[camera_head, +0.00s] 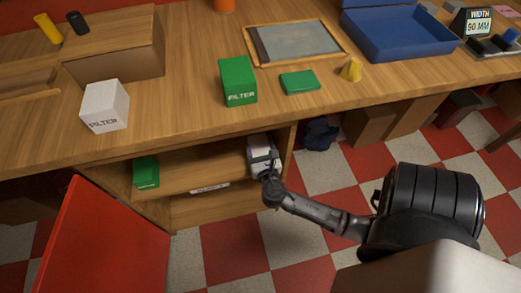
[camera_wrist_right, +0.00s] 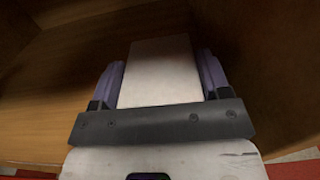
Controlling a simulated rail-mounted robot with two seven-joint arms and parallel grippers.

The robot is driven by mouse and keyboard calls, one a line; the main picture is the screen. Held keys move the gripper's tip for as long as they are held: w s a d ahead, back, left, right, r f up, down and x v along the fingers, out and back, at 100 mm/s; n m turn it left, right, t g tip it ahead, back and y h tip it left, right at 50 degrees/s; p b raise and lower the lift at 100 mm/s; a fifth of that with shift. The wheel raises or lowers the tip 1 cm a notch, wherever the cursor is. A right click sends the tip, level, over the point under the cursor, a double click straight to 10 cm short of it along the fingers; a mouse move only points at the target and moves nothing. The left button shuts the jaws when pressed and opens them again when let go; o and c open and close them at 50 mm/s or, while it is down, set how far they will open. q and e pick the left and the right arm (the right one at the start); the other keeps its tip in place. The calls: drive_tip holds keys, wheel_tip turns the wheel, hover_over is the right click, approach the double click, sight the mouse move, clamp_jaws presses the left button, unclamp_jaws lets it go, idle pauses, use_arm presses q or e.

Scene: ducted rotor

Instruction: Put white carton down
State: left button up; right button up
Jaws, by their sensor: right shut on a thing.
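My right gripper (camera_head: 265,162) reaches into the right end of the open shelf under the workbench. It is shut on a white carton (camera_head: 254,148), which is partly hidden by the gripper. In the right wrist view, the white carton (camera_wrist_right: 161,72) sits between the two purple-sided fingers of the right gripper (camera_wrist_right: 161,80). The carton is at the wooden shelf (camera_head: 205,178); I cannot tell if its underside touches the board. Another white carton marked FILTER (camera_head: 104,107) stands on the bench top. My left gripper is not in view.
A green carton (camera_head: 146,172) stands at the left of the shelf. A red panel (camera_head: 105,240) stands in front at the left. A green FILTER carton (camera_head: 237,82), a flat green box (camera_head: 299,82) and a blue tray (camera_head: 440,38) are on the bench. The shelf's middle is clear.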

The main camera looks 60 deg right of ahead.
drive_tip(key=shift+f, duration=0.15)
drive_tip(key=o, duration=1)
